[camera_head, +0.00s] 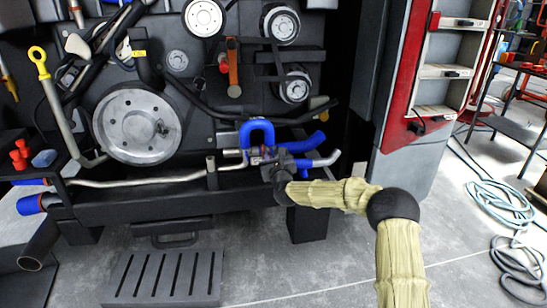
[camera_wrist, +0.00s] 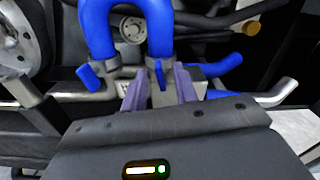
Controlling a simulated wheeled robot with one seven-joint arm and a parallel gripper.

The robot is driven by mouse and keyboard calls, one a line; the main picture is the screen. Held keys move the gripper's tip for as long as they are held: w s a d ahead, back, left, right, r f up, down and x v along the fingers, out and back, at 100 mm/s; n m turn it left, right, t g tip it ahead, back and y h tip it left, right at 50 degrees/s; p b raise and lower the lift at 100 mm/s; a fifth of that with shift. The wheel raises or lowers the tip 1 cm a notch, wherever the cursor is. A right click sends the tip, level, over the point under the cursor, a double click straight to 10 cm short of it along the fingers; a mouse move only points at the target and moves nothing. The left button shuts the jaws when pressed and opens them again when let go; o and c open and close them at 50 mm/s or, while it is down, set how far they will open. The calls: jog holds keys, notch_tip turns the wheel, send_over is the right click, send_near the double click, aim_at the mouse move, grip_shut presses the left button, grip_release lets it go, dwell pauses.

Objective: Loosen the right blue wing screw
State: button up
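The right blue wing screw (camera_wrist: 159,73) shows in the wrist view, on the clamp under the right leg of a blue U-shaped hose (camera_wrist: 164,30). The left blue wing screw (camera_wrist: 90,77) is under the hose's left leg. My gripper (camera_wrist: 159,82) has two purple fingers, apart, one on each side of the right screw. I see gaps between the fingers and the screw; whether the tips reach its depth I cannot tell. In the head view the U-shaped hose (camera_head: 257,127) stands above my wrist, and the screws are too small to make out clearly.
A silver pipe (camera_head: 140,181) runs left from the clamps. Another blue hose (camera_head: 303,143) and a silver pipe end (camera_head: 325,160) stick out to the right. A large flywheel (camera_head: 137,125) is at the left.

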jog(key=shift+w, duration=0.15)
grip_shut()
